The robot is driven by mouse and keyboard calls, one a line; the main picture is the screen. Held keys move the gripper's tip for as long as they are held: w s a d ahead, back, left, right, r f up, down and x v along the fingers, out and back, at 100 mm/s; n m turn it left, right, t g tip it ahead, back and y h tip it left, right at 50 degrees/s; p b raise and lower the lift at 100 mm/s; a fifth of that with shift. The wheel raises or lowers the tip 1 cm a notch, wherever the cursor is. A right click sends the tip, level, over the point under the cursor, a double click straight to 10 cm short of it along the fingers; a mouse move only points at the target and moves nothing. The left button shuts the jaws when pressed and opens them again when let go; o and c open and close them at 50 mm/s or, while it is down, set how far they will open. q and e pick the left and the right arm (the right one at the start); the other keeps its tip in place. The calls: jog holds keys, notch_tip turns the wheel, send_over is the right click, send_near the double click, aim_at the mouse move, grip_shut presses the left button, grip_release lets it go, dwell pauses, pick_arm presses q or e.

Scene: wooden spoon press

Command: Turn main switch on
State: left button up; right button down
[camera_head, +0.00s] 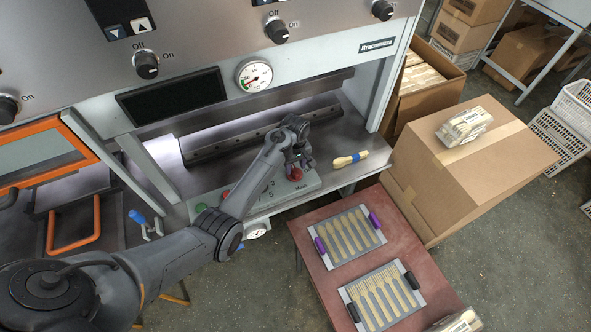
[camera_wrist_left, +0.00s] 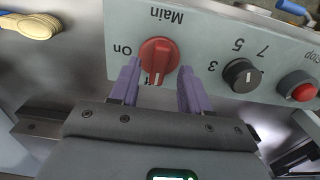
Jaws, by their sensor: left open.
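The red main switch (camera_wrist_left: 159,58) is a round knob on the grey control panel (camera_wrist_left: 215,25), beside the upside-down labels "Main" and "On". Its white mark points down in the left wrist view, toward a label mostly hidden by the gripper. My left gripper (camera_wrist_left: 160,88) is open, with its purple fingers on either side of the knob's lower part. I cannot tell whether they touch it. In the head view the red switch (camera_head: 296,174) shows just below my left gripper (camera_head: 300,163). My right gripper is not in view.
A black selector knob (camera_wrist_left: 242,75) and a red stop button (camera_wrist_left: 298,86) are on the same panel. Wooden cutlery (camera_head: 349,159) lies right of the panel. Two cutlery trays (camera_head: 385,296) rest on a reddish table, with cardboard boxes (camera_head: 480,170) beyond.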

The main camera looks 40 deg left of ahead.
aim_at(295, 171)
pick_arm(q)
jog(key=shift+f, duration=1.5)
jog(key=shift+c, duration=0.5)
grip_shut()
